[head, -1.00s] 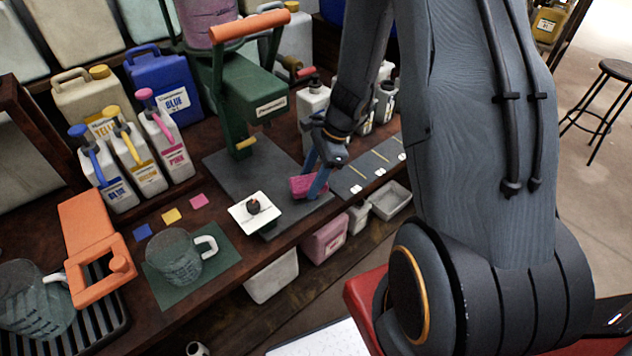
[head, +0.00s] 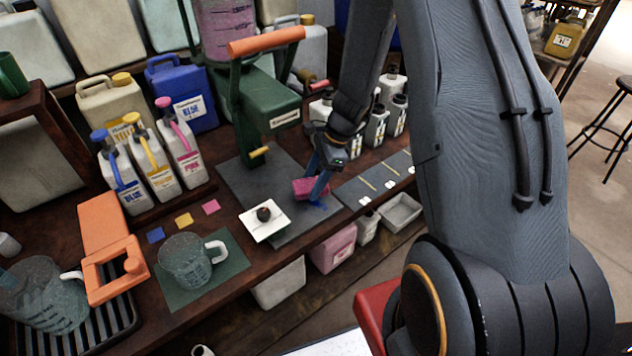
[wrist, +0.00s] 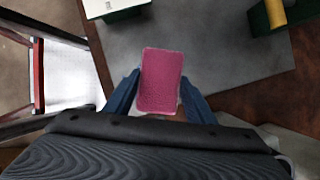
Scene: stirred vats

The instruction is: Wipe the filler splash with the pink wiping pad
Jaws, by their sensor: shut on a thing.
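The pink wiping pad (head: 304,187) is held between the blue fingers of my gripper (head: 316,183), over the dark grey mat (head: 243,184) under the green filler (head: 267,115). In the wrist view the pad (wrist: 160,80) sits upright in the picture between the two fingers of my gripper (wrist: 160,92). A small blue splash (head: 317,205) shows on the mat just below the fingertips in the head view. I cannot tell whether the pad touches the mat. No splash shows in the wrist view; the pad may hide it.
A white tile with a dark knob (head: 264,221) lies left of the pad at the mat's front. A glass mug (head: 186,260) stands on a green mat further left. Pump bottles (head: 160,172) stand behind it. White bottles stand behind my gripper. The bench's front edge is close.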

